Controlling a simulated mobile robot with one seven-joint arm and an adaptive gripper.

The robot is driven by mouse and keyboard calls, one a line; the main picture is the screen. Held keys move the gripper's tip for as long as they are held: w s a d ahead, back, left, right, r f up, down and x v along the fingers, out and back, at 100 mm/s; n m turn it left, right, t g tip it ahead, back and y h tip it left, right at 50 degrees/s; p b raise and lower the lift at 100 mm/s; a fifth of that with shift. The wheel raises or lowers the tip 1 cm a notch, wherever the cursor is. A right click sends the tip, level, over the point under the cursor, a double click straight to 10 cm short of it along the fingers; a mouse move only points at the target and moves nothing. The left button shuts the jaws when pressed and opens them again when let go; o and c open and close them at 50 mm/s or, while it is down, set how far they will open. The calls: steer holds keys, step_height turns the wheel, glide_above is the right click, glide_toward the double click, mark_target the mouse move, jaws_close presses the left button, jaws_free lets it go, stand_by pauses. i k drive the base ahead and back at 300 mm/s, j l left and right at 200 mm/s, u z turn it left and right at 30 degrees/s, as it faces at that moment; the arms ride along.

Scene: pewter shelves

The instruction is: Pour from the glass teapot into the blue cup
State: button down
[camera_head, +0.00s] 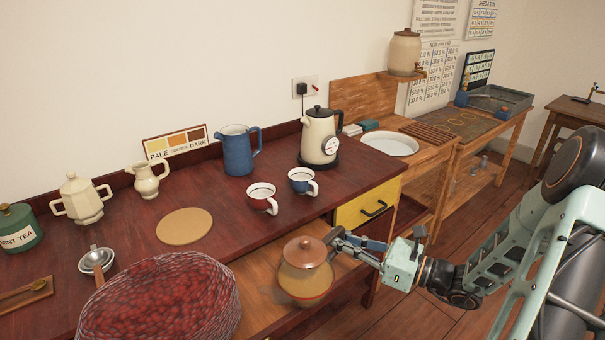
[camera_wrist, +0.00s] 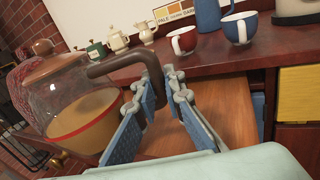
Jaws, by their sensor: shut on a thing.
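The glass teapot (camera_head: 304,278) has a brown lid, a brown handle and tan liquid inside. It hangs roughly upright in front of the red counter. In the wrist view the teapot (camera_wrist: 85,112) is at the left, with its handle (camera_wrist: 125,64) running between my fingers. My gripper (camera_head: 338,239) is shut on that handle; it also shows in the wrist view (camera_wrist: 170,85). The blue cup (camera_head: 303,181) stands upright on the counter, behind the teapot and apart from it. It also shows in the wrist view (camera_wrist: 238,28). The teapot's spout is hard to make out.
A red cup (camera_head: 262,198) stands close left of the blue cup. A blue pitcher (camera_head: 238,152) and a cream kettle (camera_head: 320,138) are behind. A large red basket (camera_head: 160,300) is left of the teapot. A round tan mat (camera_head: 184,225) lies bare on the counter.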

mark_target(305, 185)
steer(key=i+l+u, duration=0.3)
steer(key=l, duration=0.6)
steer(key=i+l+u, duration=0.15)
steer(key=l+u, duration=0.2)
steer(key=l, duration=0.55)
steer(key=l+u, duration=0.3)
steer(key=l, duration=0.65)
steer(key=i+j, duration=0.1)
steer(key=i, duration=0.15)
